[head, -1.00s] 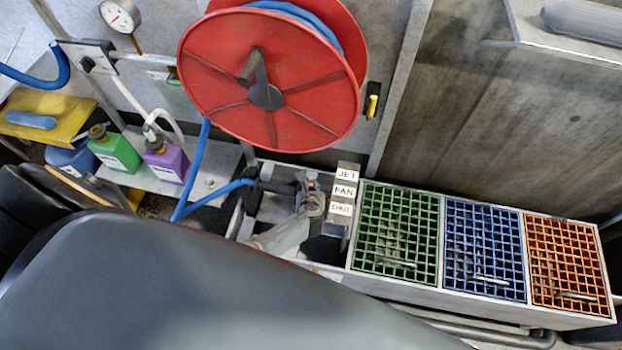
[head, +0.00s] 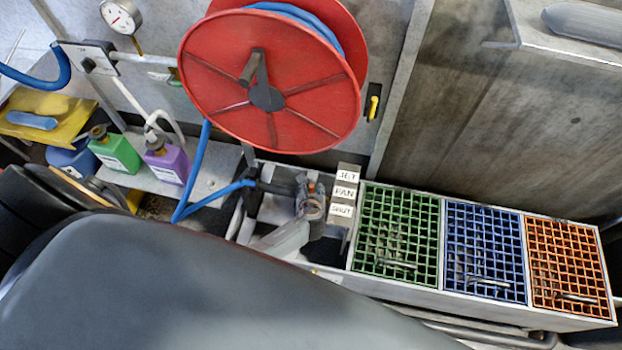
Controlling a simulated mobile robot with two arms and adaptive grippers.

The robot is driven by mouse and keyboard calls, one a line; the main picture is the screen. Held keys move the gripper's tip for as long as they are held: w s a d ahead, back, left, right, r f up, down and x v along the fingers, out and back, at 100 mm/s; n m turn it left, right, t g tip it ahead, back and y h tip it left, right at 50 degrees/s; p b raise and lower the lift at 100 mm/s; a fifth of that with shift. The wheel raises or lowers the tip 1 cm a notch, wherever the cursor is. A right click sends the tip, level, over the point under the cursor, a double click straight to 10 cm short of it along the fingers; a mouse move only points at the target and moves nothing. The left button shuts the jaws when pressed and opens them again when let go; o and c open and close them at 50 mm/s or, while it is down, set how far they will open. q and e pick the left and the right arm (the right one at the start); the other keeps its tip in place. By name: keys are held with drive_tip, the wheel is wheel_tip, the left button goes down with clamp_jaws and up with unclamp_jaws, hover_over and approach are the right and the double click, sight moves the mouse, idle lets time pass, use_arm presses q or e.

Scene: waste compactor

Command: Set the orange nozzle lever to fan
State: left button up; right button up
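The nozzle (head: 280,188) is a dark piece on the end of the blue hose, in the middle of the head view. A small orange part, seemingly the nozzle lever (head: 319,187), shows at its right end, beside the label post. The post carries the labels JET (head: 347,175), FAN (head: 345,191) and SHUT (head: 341,210). My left gripper (head: 311,207) is at the nozzle's right end, just below the orange part. Its fingers are too small and overlapped to tell whether they are open or touching the lever. The lever's exact setting is unclear. My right gripper does not show.
A red hose reel (head: 235,95) hangs above the nozzle. Green (head: 117,152) and purple (head: 168,163) bottles stand on a shelf at left. Green (head: 395,230), blue (head: 485,250) and orange (head: 568,265) grated bins extend to the right. My large grey arm covers the lower left.

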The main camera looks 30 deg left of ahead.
use_arm(q)
drive_tip(key=v, duration=1.1)
drive_tip(key=shift+w, duration=0.1)
